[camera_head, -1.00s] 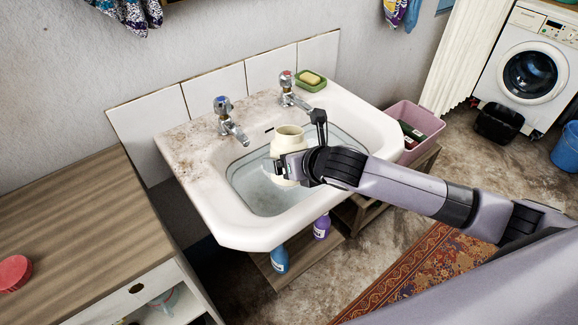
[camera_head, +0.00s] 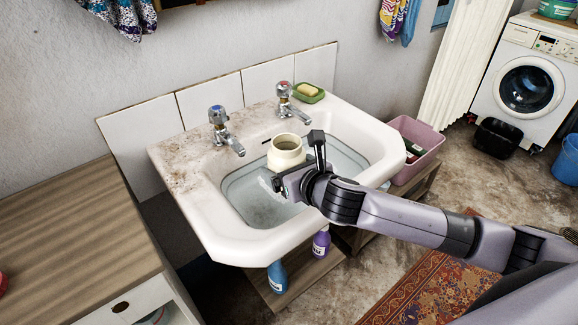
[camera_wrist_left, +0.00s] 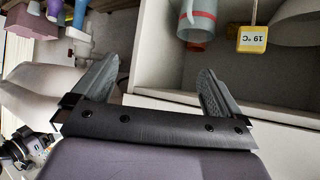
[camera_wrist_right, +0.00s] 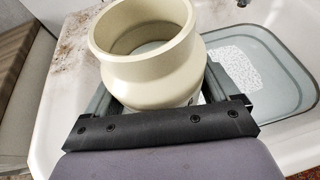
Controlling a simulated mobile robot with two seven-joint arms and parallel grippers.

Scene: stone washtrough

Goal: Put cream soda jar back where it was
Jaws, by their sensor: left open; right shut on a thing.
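The cream soda jar (camera_head: 286,152) is a wide-mouthed cream pot with no lid on, upright over the sink basin (camera_head: 225,205). My right gripper (camera_head: 283,184) is shut on it. In the right wrist view the jar (camera_wrist_right: 150,55) sits between both fingers and its open mouth shows. Its base is hidden by the gripper, so its height above the basin is hard to tell. My left gripper (camera_wrist_left: 155,85) is open and empty, seen only in the left wrist view, near an open white compartment (camera_wrist_left: 270,113).
A wooden counter (camera_head: 70,235) stands left of the sink; a red thing (camera_head: 2,283) shows at its edge. Taps (camera_head: 222,125) and a green soap dish (camera_head: 309,93) line the sink's back. Below are blue (camera_head: 277,276) and purple (camera_head: 321,243) bottles. The compartment holds a red-banded container (camera_wrist_left: 198,20).

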